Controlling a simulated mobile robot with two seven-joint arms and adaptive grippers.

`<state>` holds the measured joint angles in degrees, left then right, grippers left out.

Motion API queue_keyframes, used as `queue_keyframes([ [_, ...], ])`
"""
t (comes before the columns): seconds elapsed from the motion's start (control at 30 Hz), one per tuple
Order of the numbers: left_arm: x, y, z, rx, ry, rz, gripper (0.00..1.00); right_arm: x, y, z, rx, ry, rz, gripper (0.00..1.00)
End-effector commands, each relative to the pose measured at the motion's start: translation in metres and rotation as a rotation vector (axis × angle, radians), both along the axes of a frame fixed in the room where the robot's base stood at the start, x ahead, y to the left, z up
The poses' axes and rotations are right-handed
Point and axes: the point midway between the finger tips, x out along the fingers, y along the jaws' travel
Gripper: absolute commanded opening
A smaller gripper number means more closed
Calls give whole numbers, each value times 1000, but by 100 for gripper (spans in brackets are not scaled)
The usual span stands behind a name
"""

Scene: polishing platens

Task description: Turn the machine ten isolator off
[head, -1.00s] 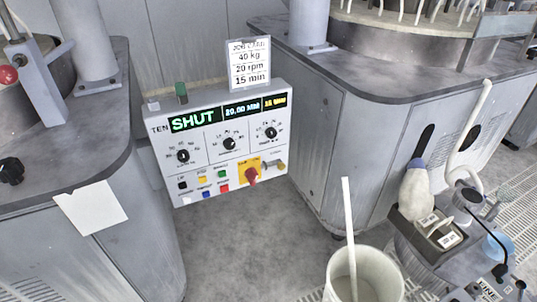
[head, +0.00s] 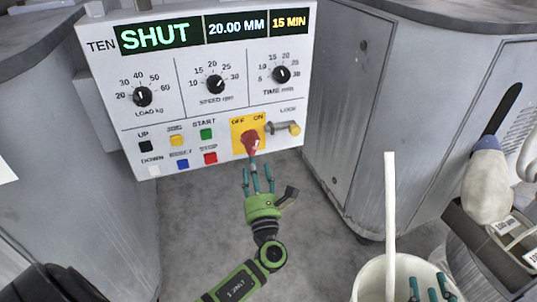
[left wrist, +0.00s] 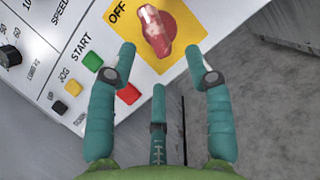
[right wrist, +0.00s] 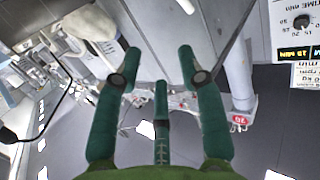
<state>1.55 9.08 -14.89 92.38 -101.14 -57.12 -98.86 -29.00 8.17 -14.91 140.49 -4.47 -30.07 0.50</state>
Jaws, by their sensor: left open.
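The machine ten control panel (head: 220,100) is white, with a display reading SHUT, 20.00 MM and 15 MIN. The isolator is a red rotary handle (head: 250,142) on a yellow plate (head: 236,128) marked OFF and ON. It also shows in the left wrist view (left wrist: 156,30), its lower end near the fingers. My left gripper (head: 257,176) is open just below the handle, fingers pointing up at it; I see no clear contact. My right gripper (head: 428,290) shows at the bottom right edge, fingers apart and empty in the right wrist view (right wrist: 160,75).
A lock on a hasp (head: 288,128) sits right of the yellow plate. Push buttons (head: 207,134) lie to its left. A white bucket (head: 372,275) with an upright stick stands at lower right. A dark caddy (head: 490,235) holding a pale bottle stands at far right.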

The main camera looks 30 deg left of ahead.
Motion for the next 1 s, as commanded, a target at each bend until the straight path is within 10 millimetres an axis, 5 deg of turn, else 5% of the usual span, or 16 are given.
queue_keyframes([
  [0.17, 2, 3, 18, 71, -24, 32, 52, -3, 1, 16, 15, -54, 4, 40],
  [0.6, 43, 39, 38, 66, -20, 29, 52, -5, 14, 59, 69, -271, 41, 40],
  [0.93, 47, 43, 40, 66, -18, 28, 52, -5, 15, 65, 77, -297, 45, 40],
  [0.97, 47, 43, 40, 66, -18, 28, 48, -5, 15, 65, 77, -297, 45, 40],
  [1.0, 47, 43, 40, 66, -18, 28, 32, -5, 15, 65, 77, -297, 45, 40],
])
